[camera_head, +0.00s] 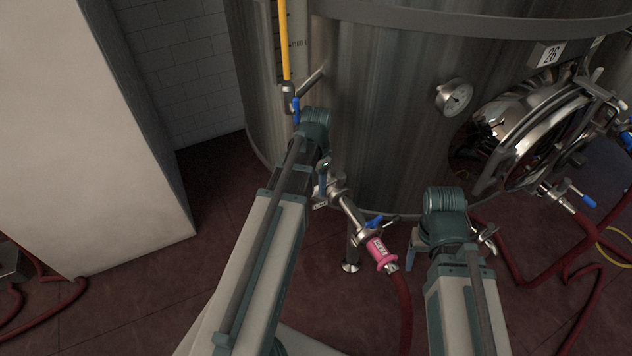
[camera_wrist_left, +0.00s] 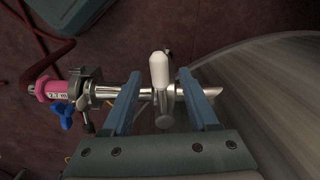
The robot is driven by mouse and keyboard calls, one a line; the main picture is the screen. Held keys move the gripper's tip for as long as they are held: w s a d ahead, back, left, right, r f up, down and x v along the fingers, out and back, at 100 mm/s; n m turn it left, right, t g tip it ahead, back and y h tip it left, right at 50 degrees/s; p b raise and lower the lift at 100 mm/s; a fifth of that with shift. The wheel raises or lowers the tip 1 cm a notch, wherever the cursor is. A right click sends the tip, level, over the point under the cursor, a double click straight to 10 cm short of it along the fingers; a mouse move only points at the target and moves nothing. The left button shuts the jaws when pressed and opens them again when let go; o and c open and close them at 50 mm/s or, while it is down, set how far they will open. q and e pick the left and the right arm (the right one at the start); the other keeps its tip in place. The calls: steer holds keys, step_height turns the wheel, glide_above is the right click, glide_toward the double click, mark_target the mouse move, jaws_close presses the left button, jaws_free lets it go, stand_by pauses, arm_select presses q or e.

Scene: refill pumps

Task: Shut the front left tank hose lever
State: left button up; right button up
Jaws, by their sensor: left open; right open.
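The front left tank hose outlet is a steel pipe with a pink collar (camera_head: 380,254) and a red hose below it. A blue-handled lever (camera_head: 374,222) sits on its valve just above the collar. In the left wrist view the blue lever (camera_wrist_left: 66,116) is at the left, outside the fingers, beside the pink collar (camera_wrist_left: 52,91). My left gripper (camera_wrist_left: 160,100) is open. Its blue fingers lie either side of a steel pipe fitting with a white-ended knob (camera_wrist_left: 160,68); I cannot tell whether they touch. My right gripper (camera_head: 412,258) is open, right of the pink collar, its fingers mostly hidden.
The large steel tank (camera_head: 390,110) fills the back, with a gauge (camera_head: 454,97) and round hatch (camera_head: 520,135). Another blue-handled valve (camera_head: 574,195) and red hoses lie at the right. A pale wall block (camera_head: 90,130) stands left.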

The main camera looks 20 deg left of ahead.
mark_target(316, 187)
arm_select(q)
step_height(316, 187, up, 6)
steer(key=p, duration=0.5)
steer(key=shift+f, duration=0.15)
arm_select(e)
step_height(316, 187, up, 6)
steer(key=shift+f, duration=0.1)
